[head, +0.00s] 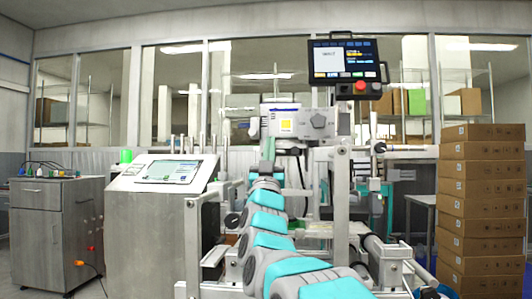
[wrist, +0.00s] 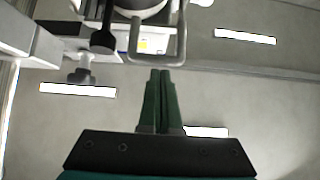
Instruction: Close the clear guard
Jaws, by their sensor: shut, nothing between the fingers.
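My gripper (wrist: 165,74) shows in the wrist view with its two green fingers together and nothing between them. It points at a grey U-shaped metal bar (wrist: 157,60) on the machine, with the fingertips just below or at its lower edge. I cannot tell whether they touch. In the head view my gripper (head: 268,148) is raised in front of the machine (head: 295,123), left of its grey box with a yellow label. I cannot make out the clear guard for certain in either view, so its position is unclear.
A monitor (head: 343,61) with a red button hangs above the machine. A console (head: 163,172) with a screen stands left, beside a grey cabinet (head: 50,230). Stacked cartons (head: 482,200) stand right. Metal posts and rollers flank my arm closely.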

